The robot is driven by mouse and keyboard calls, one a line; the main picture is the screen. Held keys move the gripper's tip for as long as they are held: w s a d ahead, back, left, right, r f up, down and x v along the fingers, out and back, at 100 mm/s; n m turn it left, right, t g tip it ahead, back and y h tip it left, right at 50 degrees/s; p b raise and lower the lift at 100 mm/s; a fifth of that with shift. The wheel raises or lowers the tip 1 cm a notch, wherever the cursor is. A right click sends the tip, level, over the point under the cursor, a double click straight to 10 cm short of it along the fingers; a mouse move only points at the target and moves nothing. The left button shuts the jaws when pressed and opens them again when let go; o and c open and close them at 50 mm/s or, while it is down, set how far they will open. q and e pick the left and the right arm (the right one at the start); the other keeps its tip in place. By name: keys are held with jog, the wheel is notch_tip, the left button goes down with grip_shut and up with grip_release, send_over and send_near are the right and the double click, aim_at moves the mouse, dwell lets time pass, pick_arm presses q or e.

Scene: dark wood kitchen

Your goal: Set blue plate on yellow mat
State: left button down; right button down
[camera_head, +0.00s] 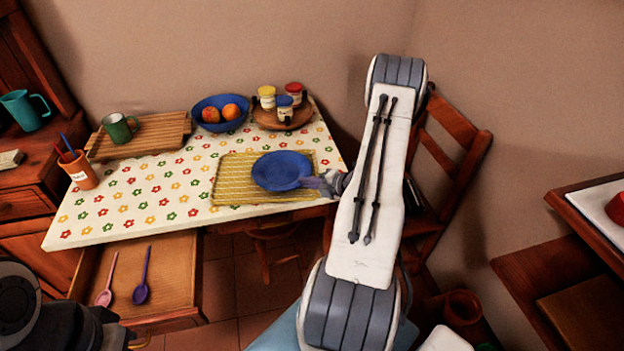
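The blue plate (281,170) is over the right part of the yellow mat (233,180), on the flowered tabletop. It looks flat, but I cannot tell whether it rests on the mat or is just above it. My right gripper (314,182) reaches in from the right, with its fingertips at the plate's right rim. The fingers are small and dark here, so I cannot tell whether they are closed on the rim. A dark part of my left arm shows at the lower left, and its gripper is out of view.
A blue bowl (222,111) with fruit, a round wooden tray (267,122) with jars, and a cutting board (159,130) with a green mug (119,127) stand at the back. An open drawer (170,280) holds two spoons. A wooden chair (450,150) stands right.

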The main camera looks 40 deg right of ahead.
jog(key=c, duration=1.3)
grip_release()
jog(key=shift+f, duration=0.1)
jog(key=shift+c, duration=0.2)
jog(key=shift+r, duration=0.25)
jog(key=v, duration=1.2)
jog(key=shift+a+f, duration=0.1)
